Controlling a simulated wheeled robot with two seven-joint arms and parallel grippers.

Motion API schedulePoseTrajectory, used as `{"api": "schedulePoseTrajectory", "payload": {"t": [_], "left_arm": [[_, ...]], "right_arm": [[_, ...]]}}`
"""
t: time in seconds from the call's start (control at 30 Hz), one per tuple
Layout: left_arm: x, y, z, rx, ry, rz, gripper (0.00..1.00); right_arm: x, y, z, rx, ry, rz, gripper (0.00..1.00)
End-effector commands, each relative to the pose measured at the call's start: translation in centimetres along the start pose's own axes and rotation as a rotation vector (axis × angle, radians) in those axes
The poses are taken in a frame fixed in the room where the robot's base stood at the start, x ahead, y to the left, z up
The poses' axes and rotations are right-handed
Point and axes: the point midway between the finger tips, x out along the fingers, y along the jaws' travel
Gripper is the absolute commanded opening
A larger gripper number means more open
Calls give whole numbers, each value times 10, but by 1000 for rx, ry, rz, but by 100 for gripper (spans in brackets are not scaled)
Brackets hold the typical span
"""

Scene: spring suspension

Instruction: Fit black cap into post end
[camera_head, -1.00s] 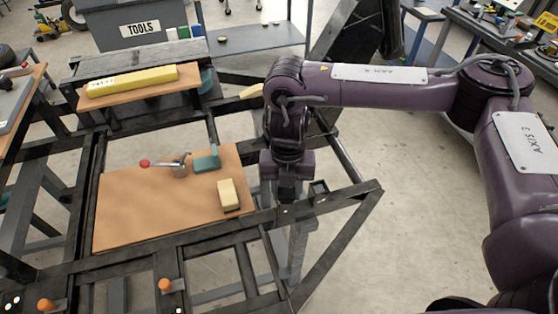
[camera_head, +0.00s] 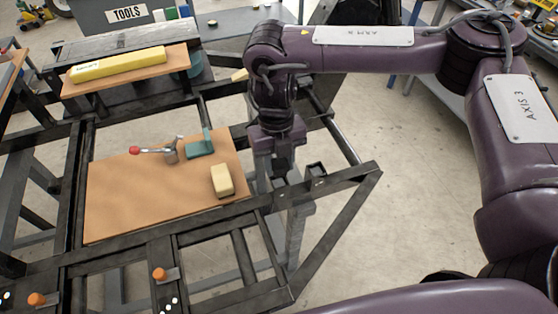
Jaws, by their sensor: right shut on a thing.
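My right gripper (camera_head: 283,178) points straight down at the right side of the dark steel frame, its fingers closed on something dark. That would be the black cap, but it cannot be made out apart from the dark fingers. A grey upright post (camera_head: 297,222) shows just below and right of the fingertips; I cannot tell whether they touch. A small square dark tube end (camera_head: 316,170) stands on the frame rail right of the gripper. My left gripper is not in view.
Left of the gripper, a wooden board (camera_head: 125,200) carries a cream block (camera_head: 222,181), a red-knobbed clamp (camera_head: 165,150) and a teal bracket (camera_head: 200,148). Orange knobs (camera_head: 159,274) stand on the front rail. A yellow bar (camera_head: 117,66) lies on a back shelf. Floor right of the frame is clear.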

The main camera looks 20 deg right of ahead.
Motion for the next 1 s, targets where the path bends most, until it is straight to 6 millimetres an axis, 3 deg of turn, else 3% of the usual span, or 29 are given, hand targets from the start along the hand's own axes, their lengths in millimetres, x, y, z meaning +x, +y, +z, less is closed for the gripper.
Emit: {"api": "schedulePoseTrajectory", "payload": {"t": [0.4, 1.0], "left_arm": [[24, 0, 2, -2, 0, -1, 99], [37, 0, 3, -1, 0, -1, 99]], "right_arm": [[21, 0, 3, 1, 0, 0, 13], [44, 0, 6, 0, -1, 0, 13]]}}
